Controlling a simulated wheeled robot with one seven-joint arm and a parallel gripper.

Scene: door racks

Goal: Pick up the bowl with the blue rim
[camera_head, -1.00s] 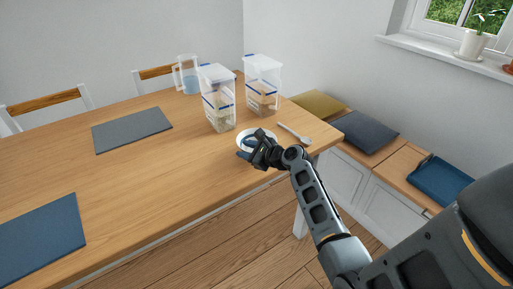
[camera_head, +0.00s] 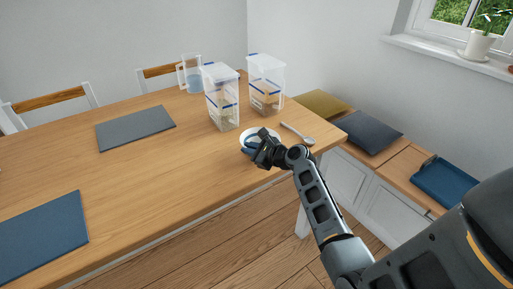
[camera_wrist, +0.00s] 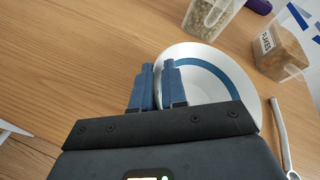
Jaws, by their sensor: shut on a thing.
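The bowl with the blue rim (camera_wrist: 228,62) is white with a blue band and sits near the table's right end. It also shows in the head view (camera_head: 261,133), partly hidden behind my gripper. My gripper (camera_wrist: 157,72) reaches over the bowl's near left edge in the wrist view, with its two blue fingers close together and the bowl's wall between them. It is shut on the bowl's edge. In the head view my gripper (camera_head: 254,147) is at the near side of the bowl. I cannot tell whether the bowl is clear of the table.
Two clear containers (camera_head: 221,97) (camera_head: 266,84) stand just behind the bowl. A spoon (camera_head: 297,132) lies to its right, near the table edge. A pitcher (camera_head: 190,75) stands farther back. Grey (camera_head: 136,128) and blue (camera_head: 42,236) placemats lie left; the table between is clear.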

